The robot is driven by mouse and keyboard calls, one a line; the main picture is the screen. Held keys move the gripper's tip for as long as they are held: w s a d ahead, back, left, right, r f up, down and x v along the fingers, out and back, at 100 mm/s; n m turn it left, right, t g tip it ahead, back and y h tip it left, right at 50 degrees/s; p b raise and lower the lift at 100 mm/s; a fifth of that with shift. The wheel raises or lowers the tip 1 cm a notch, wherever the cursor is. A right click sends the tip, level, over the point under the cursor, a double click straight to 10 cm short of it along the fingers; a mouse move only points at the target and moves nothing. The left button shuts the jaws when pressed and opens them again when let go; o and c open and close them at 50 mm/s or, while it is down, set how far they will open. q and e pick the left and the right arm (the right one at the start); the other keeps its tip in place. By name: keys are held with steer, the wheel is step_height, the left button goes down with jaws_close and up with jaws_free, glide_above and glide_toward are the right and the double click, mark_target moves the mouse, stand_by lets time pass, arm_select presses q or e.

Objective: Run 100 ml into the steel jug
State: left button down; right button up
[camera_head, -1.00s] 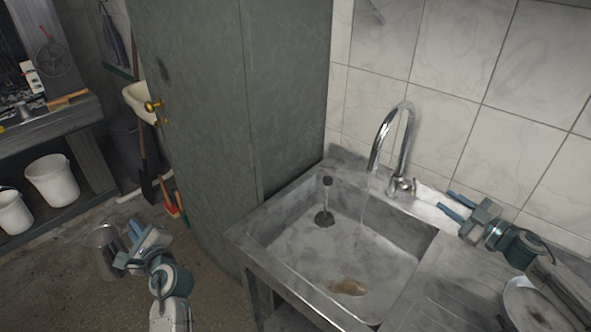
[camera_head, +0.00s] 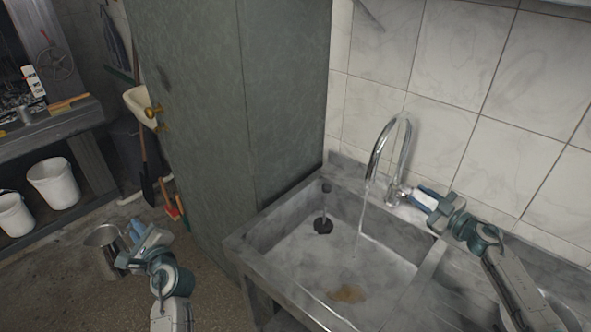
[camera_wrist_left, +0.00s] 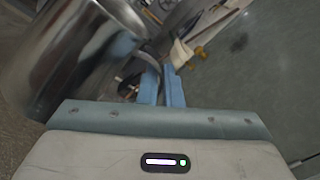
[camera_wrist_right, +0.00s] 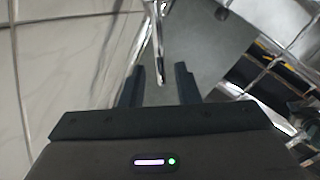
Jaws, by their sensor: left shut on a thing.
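The steel jug (camera_head: 104,250) hangs over the floor left of the sink in the head view, roughly upright. It fills the upper left of the left wrist view (camera_wrist_left: 70,55). My left gripper (camera_head: 133,232) is shut on its handle. The jug's inside is too small to read. The tap (camera_head: 384,150) arches over the sink (camera_head: 262,236), and a thin stream of water (camera_head: 360,215) falls from its spout into the basin. My right gripper (camera_head: 424,197) is beside the tap's base and lever (camera_head: 397,192). Its fingers are apart in the right wrist view (camera_wrist_right: 160,82), with the tap just beyond them.
A tall green cabinet (camera_head: 235,100) stands left of the sink. White buckets (camera_head: 53,183) sit under a bench at the far left. Open floor lies around the jug.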

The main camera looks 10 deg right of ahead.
mark_target(412, 191)
steer(key=shift+p+x, duration=0.45)
steer(key=shift+x, duration=1.3)
jaws_close()
